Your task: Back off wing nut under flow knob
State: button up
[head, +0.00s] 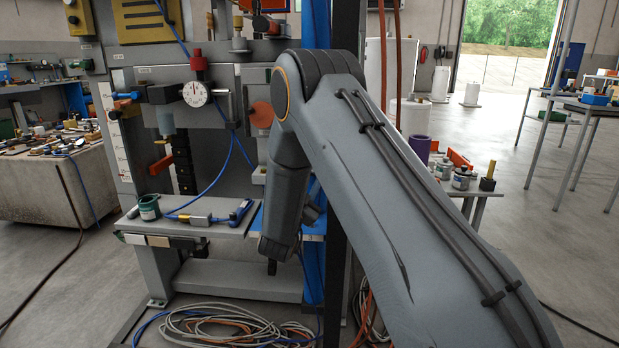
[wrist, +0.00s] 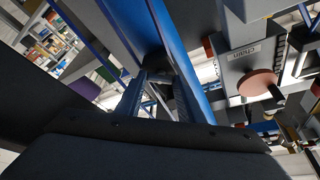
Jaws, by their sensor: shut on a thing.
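In the head view, a red knob (head: 198,59) stands above a round white dial gauge (head: 195,93) on the grey panel. It may be the flow knob, but I cannot tell. I cannot make out a wing nut in either view. My gripper (wrist: 158,82) shows in the wrist view, its two dark fingers pointing away beside a blue upright. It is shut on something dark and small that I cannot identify.
A blue upright (head: 315,25) stands close behind my arm. A small shelf (head: 180,228) on the rig holds a green-grey jar (head: 149,207) and brass fittings. Blue hoses hang across the panel. Coiled cables (head: 235,328) lie on the floor. Open floor lies to the right.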

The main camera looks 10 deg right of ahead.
jog(key=shift+n+y, duration=0.3)
jog(key=shift+n, duration=0.4)
jog(key=o, duration=0.8)
jog(key=shift+v, duration=3.9)
jog(key=shift+f, duration=0.2)
jog(key=shift+c, duration=0.3)
